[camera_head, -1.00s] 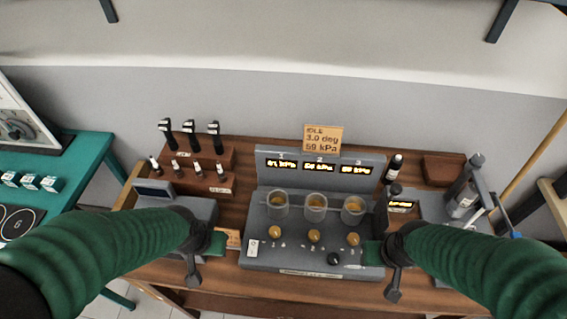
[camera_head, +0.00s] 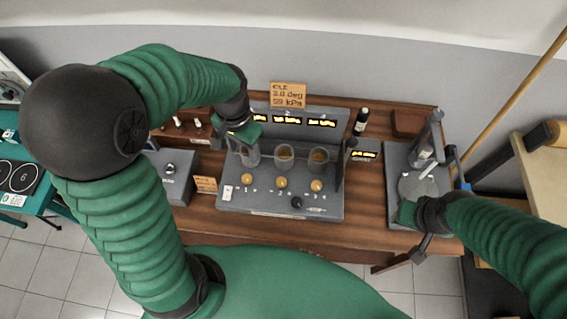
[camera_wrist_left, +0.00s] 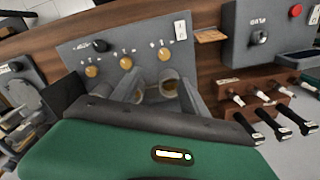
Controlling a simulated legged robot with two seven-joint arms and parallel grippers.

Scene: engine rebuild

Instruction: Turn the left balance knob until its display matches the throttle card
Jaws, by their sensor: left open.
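The left balance knob (camera_head: 247,179) is a small orange-brown knob at the left of a row of three on the grey console (camera_head: 265,206). It also shows in the left wrist view (camera_wrist_left: 164,54). Its display (camera_head: 260,117) is partly hidden by my left gripper and unreadable. The throttle card (camera_head: 289,95) stands behind the console and reads idle, 3.0 deg, 59 kPa. My left gripper (camera_head: 244,148) is open above the left glass cup, behind the knob and apart from it. My right gripper (camera_head: 412,232) is by the right-hand stand; its jaws are unclear.
Three glass cups, including the middle one (camera_head: 284,155), stand up behind the knobs. A black knob (camera_head: 297,202) sits in front. A grey box (camera_head: 172,170) is left of the console, and a grey stand (camera_head: 408,160) is right. A dark bottle (camera_head: 361,121) stands behind.

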